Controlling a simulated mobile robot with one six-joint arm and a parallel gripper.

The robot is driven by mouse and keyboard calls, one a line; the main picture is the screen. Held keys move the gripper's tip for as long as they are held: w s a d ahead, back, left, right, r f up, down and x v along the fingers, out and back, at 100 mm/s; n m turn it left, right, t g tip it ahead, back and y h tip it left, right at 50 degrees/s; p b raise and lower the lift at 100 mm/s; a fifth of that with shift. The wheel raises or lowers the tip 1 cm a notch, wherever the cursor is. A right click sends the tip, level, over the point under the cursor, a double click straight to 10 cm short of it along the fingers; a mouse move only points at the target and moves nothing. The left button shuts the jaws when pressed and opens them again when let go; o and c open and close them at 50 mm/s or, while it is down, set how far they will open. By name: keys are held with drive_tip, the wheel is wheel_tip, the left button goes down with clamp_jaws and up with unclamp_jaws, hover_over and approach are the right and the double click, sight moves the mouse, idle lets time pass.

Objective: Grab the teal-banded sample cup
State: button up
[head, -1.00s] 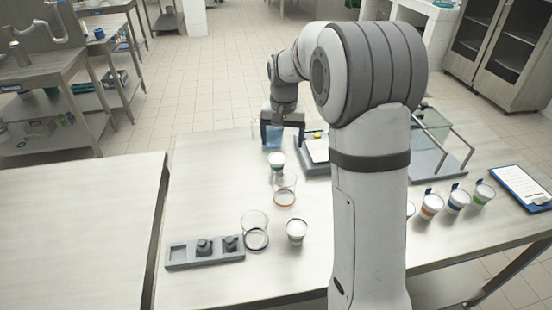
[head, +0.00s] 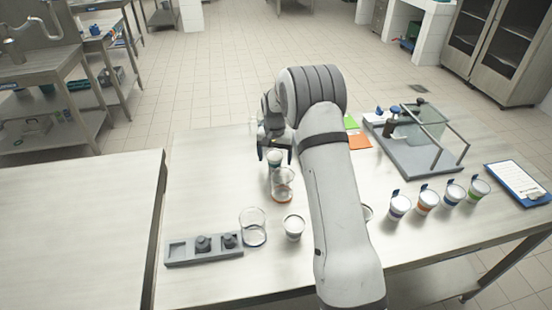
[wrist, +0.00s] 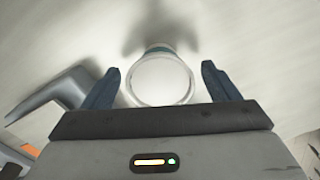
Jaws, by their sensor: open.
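The teal-banded sample cup (head: 275,160) stands on the table, partly covered by my gripper (head: 271,146) in the head view. In the wrist view the cup (wrist: 160,80) is seen from above, with a round white top and a strip of teal at its far side. My gripper is open, and its two dark fingers (wrist: 160,72) are on either side of the cup. Gaps show between the cup and both fingers, wider on the right finger's side.
A glass beaker with an orange band (head: 283,187) stands just in front of the cup. Nearer are another beaker (head: 253,228), a white cup (head: 293,228) and a grey weight block (head: 178,252). Several lidded cups (head: 428,201) and a clipboard (head: 518,181) are at right. A glass-sided stand (head: 430,157) is behind.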

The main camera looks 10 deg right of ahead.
drive_tip(key=shift+f, duration=0.75)
drive_tip(key=shift+c, duration=0.4)
drive_tip(key=c, duration=1)
